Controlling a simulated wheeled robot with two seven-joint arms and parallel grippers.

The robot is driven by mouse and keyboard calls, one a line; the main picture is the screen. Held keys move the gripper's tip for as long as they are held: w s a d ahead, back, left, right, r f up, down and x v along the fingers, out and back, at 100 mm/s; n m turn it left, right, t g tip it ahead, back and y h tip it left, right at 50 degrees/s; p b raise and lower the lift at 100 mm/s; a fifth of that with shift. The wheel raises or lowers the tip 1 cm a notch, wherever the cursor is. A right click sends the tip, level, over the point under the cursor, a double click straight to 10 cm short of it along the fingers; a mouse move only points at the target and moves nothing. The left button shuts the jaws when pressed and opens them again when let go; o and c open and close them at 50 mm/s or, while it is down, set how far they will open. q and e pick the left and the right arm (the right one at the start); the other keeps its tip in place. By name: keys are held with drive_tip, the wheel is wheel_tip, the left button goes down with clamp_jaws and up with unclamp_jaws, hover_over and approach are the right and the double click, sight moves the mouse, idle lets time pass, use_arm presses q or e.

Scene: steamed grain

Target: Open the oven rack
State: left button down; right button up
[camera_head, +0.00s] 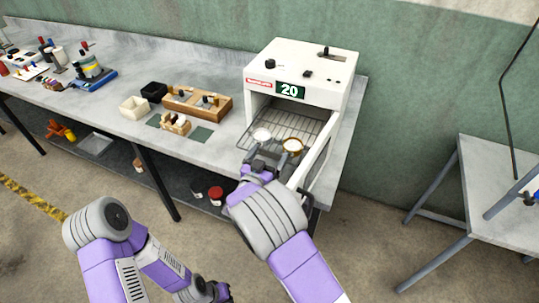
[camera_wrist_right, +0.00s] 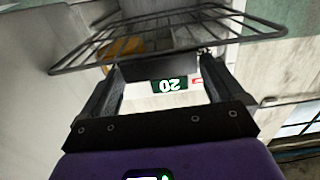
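The white oven (camera_head: 301,62) stands on the bench with its door (camera_head: 313,160) swung open to the right. Its wire rack (camera_head: 294,122) shows in the opening and reaches toward my right gripper. The rack also spans the top of the right wrist view (camera_wrist_right: 185,30).
A wooden box (camera_head: 197,104), a black bin (camera_head: 154,91) and a white bin (camera_head: 134,107) stand on the bench left of the oven. Shelf items, including a red-lidded jar (camera_head: 216,193), lie below. Another table (camera_head: 505,180) is at the right.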

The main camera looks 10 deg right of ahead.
drive_tip(key=v, duration=0.7)
drive_tip(key=shift+s+a+p, duration=0.15)
drive_tip(key=shift+s+p, duration=0.1)
drive_tip(key=shift+p, duration=0.1)
